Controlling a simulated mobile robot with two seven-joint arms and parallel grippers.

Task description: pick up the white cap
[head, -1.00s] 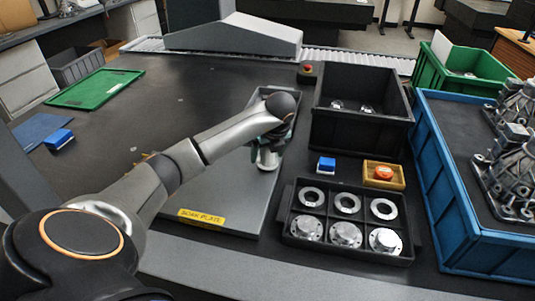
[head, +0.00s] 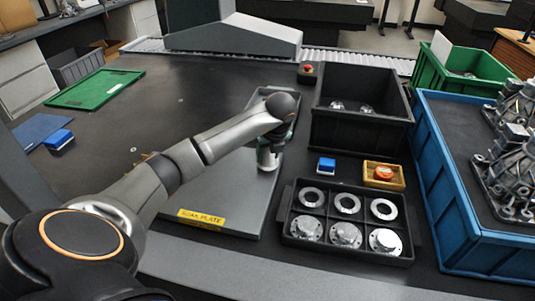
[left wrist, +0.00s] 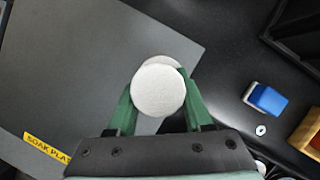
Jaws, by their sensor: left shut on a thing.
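The white cap (left wrist: 158,90) shows as a pale round disc between the green fingers of my left gripper (left wrist: 159,80) in the left wrist view. The fingers are shut on it, one on each side. Part of another pale round edge shows just behind the disc; I cannot tell whether it belongs to the same piece. In the head view my left gripper (head: 268,158) is over the right part of the grey soak plate (head: 225,190), and the cap is mostly hidden by the hand. I cannot tell whether it touches the plate. My right gripper is not in view.
A black compartment tray (head: 345,256) with metal rings and discs lies right of the plate. A blue block (head: 326,165), an orange box (head: 384,176) and a deep black bin (head: 360,130) stand close by. A blue crate (head: 475,240) is farther right.

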